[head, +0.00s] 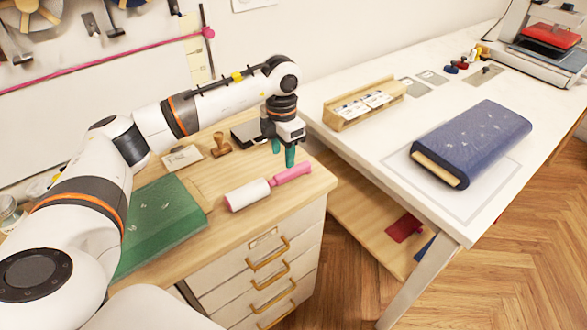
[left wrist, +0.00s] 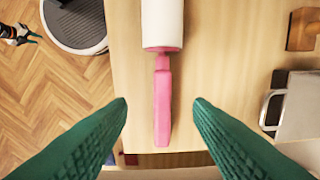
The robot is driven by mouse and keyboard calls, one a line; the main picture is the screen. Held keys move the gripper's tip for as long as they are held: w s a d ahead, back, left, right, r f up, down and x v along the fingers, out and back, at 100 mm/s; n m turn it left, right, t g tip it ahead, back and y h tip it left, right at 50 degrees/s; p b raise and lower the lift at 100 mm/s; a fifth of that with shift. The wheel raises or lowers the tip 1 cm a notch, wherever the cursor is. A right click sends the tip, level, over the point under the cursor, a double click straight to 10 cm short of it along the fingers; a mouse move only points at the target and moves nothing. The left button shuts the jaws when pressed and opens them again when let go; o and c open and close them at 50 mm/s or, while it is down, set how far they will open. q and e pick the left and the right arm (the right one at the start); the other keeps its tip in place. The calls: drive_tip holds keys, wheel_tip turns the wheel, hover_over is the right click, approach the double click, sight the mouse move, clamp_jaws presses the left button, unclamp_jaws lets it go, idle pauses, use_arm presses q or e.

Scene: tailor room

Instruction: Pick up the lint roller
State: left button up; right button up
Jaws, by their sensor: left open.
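The lint roller has a white cylinder (head: 248,194) and a pink handle (head: 292,173). It lies on the wooden top of the drawer cabinet, near its front right corner. My left gripper (head: 284,158) points down above and slightly behind the handle, with its green fingers apart and empty. In the left wrist view the pink handle (left wrist: 162,108) lies between the open fingertips (left wrist: 158,102), below them and not touched. The white cylinder (left wrist: 162,22) is at the top of that view.
A wooden stamp (head: 220,145), a small card (head: 182,157) and a dark flat item (head: 247,132) lie behind the roller. A green mat (head: 160,222) lies left. A white table (head: 390,160) with a blue fabric bolt (head: 472,142) stands right, past a gap.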

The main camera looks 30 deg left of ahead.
sight(282, 174)
use_arm(q)
drive_tip(key=shift+f, duration=1.05)
drive_tip(key=f+p, duration=0.1)
drive_tip(key=f, duration=0.1)
drive_tip(key=f+p, duration=0.1)
drive_tip(key=f, duration=0.1)
drive_tip(key=shift+s+a+f, duration=0.1)
drive_tip(key=shift+a+f, duration=0.1)
drive_tip(key=shift+f, duration=0.6)
use_arm(e)
drive_tip(key=shift+w+a+r, duration=0.15)
drive_tip(key=shift+a+r, duration=0.05)
drive_tip(key=shift+r, duration=0.85)
use_arm(q)
clamp_jaws()
use_arm(e)
drive_tip(key=shift+s, duration=0.25)
